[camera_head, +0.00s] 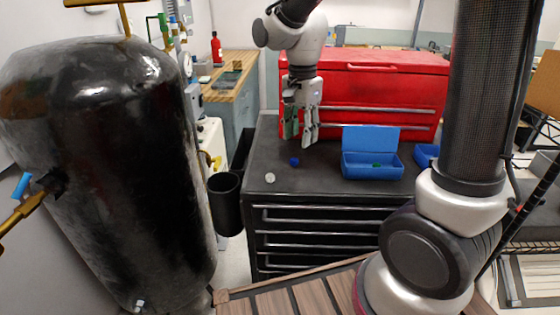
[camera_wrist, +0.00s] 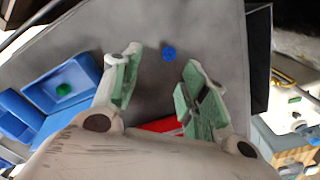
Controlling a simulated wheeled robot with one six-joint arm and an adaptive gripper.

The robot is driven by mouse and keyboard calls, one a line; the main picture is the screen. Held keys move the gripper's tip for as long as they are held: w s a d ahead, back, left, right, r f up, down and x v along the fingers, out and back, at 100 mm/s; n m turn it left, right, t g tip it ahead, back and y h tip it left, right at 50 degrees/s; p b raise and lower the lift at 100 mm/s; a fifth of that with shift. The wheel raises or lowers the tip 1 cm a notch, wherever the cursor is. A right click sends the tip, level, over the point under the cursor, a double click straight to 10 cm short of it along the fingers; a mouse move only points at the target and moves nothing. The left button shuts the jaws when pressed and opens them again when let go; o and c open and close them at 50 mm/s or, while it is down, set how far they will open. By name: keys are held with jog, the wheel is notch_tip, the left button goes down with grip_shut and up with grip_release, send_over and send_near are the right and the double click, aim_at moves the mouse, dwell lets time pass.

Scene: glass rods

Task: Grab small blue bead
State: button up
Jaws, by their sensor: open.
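The small blue bead (camera_head: 294,161) lies on the dark top of the black drawer cabinet (camera_head: 330,195). It also shows in the wrist view (camera_wrist: 168,53), beyond my fingertips and roughly centred between them. My gripper (camera_head: 300,138) hangs above the cabinet top with its fingers pointing down, just behind the bead in the head view. In the wrist view my gripper (camera_wrist: 160,85) has its two green-padded fingers wide apart with nothing between them. The bead is apart from both fingers.
A white round piece (camera_head: 270,178) lies near the cabinet's front left. A blue open box (camera_head: 372,166) with a green piece (camera_head: 376,166) stands to the right, another blue container (camera_head: 426,155) beyond it. A red tool chest (camera_head: 385,85) stands behind. The cabinet top around the bead is clear.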

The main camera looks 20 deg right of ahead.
aim_at(295, 159)
jog(key=shift+w+a+r+m, duration=0.1)
jog(key=shift+w+a+m, duration=0.15)
jog(key=shift+m, duration=1.45)
jog(key=f, duration=0.8)
jog(key=shift+w+a, duration=0.2)
jog(key=shift+w, duration=0.05)
jog(key=shift+r, duration=0.1)
jog(key=c, duration=0.8)
